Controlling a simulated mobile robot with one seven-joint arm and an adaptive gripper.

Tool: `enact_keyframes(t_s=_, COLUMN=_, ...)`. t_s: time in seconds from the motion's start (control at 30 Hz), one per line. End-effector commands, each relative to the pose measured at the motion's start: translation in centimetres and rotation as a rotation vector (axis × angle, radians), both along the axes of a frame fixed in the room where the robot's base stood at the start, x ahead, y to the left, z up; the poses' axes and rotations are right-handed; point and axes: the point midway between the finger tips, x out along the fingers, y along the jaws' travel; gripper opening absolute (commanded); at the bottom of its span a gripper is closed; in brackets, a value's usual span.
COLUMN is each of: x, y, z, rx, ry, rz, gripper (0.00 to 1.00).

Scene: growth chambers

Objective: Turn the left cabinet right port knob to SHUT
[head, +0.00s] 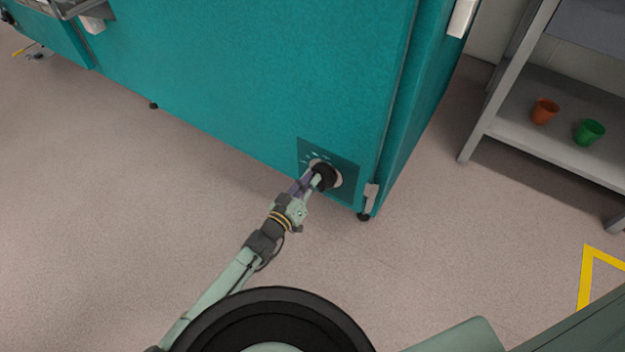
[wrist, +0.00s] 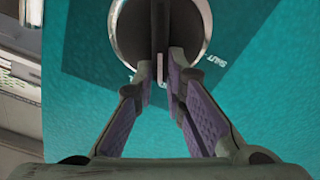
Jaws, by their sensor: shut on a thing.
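The port knob (head: 325,177) is a dark round knob with a pale ring, low on the teal cabinet door (head: 270,70). It sits on a darker teal plate (head: 345,178) near the door's lower right corner. In the wrist view, my gripper (wrist: 160,82) has its purple-padded fingers closed in on the dark grip bar of the knob (wrist: 160,35), which runs roughly up and down the picture. A silver ring surrounds the knob. The word SHUT (wrist: 230,58) is printed right of the ring. In the head view, my gripper (head: 314,181) reaches the knob from the lower left and partly hides it.
A grey shelf rack (head: 485,130) stands right of the cabinet, with an orange pot (head: 544,111) and a green pot (head: 589,132) on its lower shelf. Yellow tape (head: 585,280) marks the floor at right. The floor left of my arm is clear.

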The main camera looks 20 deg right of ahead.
Motion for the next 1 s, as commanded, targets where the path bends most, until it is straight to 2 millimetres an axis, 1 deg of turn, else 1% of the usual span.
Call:
enact_keyframes(t_s=0.7, x=1.0, y=0.8, z=-1.5, rx=-0.417, ry=0.536, rz=-0.001, gripper=0.00)
enact_keyframes(t_s=1.0, x=1.2, y=0.9, z=-2.1, rx=-0.573, ry=0.734, rz=0.000, gripper=0.00)
